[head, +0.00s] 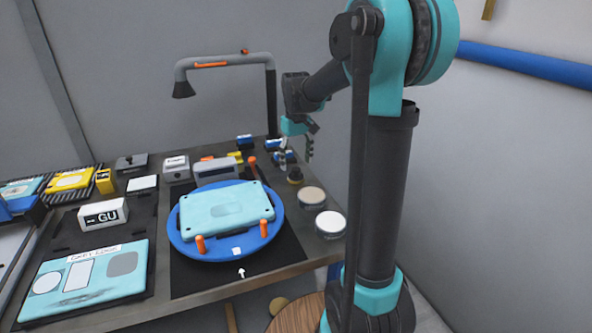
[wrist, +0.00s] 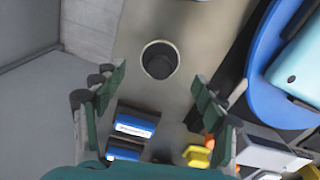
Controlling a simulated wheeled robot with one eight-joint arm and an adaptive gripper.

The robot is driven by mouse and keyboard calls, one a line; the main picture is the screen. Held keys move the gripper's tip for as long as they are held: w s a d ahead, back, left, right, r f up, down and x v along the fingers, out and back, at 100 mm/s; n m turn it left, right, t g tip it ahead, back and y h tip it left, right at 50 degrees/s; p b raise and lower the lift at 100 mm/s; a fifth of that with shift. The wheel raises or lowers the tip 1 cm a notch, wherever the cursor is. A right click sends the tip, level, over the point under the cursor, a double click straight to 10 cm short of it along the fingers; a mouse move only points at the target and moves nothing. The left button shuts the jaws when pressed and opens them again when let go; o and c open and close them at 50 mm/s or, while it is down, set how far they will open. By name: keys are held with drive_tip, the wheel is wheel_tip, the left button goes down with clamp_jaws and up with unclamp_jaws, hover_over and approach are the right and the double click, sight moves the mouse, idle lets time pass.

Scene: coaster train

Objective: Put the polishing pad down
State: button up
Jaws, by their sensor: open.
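What looks like the polishing pad, a small dark round piece with a black knob (head: 295,176), stands on the bench right of the blue turntable. In the wrist view the pad (wrist: 159,60) shows from above as a black disc with a pale rim, resting on the bare bench top. My gripper (head: 297,151) is above the pad, fingers down. In the wrist view my gripper (wrist: 160,80) is open and empty, with its fingers spread to either side below the pad in the picture. Clear space shows between the fingers and the pad.
The blue turntable (head: 185,248) carries a teal panel (head: 228,208) and orange pegs. A tan-topped disc (head: 312,196) and a white-topped disc (head: 331,223) stand near the bench's right edge. Blue boxes (wrist: 136,122) and a yellow piece (wrist: 198,156) lie close by. A lamp (head: 225,62) arches behind.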

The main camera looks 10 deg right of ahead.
sight(296, 169)
wheel_tip(296, 169, up, 8)
drive_tip(key=shift+f, duration=0.15)
idle(0.4)
